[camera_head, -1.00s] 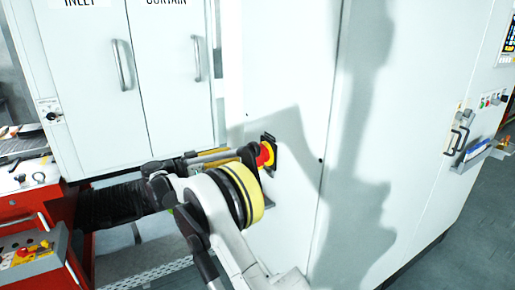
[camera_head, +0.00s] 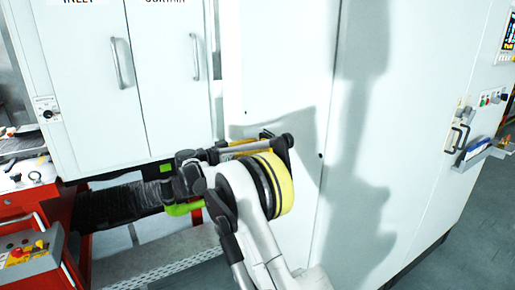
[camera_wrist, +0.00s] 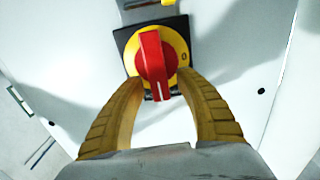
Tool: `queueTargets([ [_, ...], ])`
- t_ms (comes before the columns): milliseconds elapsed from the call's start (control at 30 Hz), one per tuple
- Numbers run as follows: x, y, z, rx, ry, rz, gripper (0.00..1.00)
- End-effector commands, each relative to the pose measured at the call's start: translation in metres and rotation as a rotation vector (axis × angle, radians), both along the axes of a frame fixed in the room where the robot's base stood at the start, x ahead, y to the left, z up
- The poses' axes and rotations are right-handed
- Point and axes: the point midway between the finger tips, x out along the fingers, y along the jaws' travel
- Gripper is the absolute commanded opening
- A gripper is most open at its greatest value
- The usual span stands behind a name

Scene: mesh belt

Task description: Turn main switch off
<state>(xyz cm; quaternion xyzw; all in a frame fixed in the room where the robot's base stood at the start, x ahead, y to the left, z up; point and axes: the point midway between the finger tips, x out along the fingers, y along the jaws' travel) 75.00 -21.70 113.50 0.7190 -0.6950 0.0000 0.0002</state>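The main switch is a red knob (camera_wrist: 152,58) on a yellow disc (camera_wrist: 178,42) with a black square backing plate, on a white cabinet panel. In the wrist view the knob stands upright, its white mark pointing down towards my gripper, and a "0" is printed on the disc to its right. My gripper (camera_wrist: 160,82) has its two yellow fingers apart, with one tip on each side of the knob's lower end. Gaps seem to show beside the knob; I cannot tell any contact. In the head view my gripper (camera_head: 262,143) is at the panel, and the switch is hidden behind my arm.
White cabinet doors (camera_head: 170,80) with handles are at the left. A red tool cart (camera_head: 28,205) with a small control box (camera_head: 28,252) stands at the lower left. A bracket with a tray (camera_head: 483,152) juts from the cabinet at the right.

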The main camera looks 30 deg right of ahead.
Motion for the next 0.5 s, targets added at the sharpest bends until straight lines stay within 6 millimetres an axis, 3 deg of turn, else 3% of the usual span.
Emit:
queueTargets([
  [33,0.0000,0.0000,0.0000,0.000,0.000,0.000,0.31],
  [133,0.0000,0.0001,0.0000,0.000,0.000,0.000,0.00],
  [500,0.0002,-0.0001,0.0001,0.000,0.010,0.000,0.00],
])
